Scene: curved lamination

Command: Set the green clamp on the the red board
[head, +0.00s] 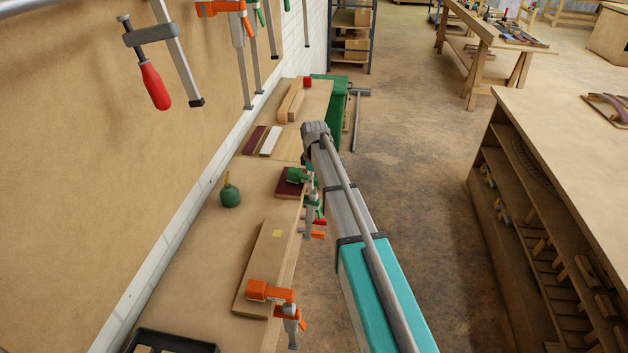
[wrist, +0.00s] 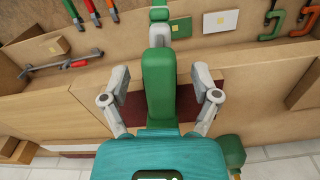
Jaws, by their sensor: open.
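The green clamp (head: 297,174) sits at the bench's right edge, its head over the dark red board (head: 287,188) and its screw part hanging beside the edge. In the wrist view the green clamp (wrist: 158,88) stands between the two fingers of my gripper (wrist: 159,74). The fingers are spread, one on each side, with gaps to the clamp. The red board (wrist: 186,106) shows below the clamp, partly covered by it and the fingers. My gripper's fingers are not clear in the head view.
An orange clamp (head: 268,291) holds a long wooden board (head: 262,262) on the near bench. A green bottle (head: 230,194) stands left of the red board. Several clamps hang on the wall. Dark red and white pieces (head: 269,141) lie farther back. The floor aisle is clear.

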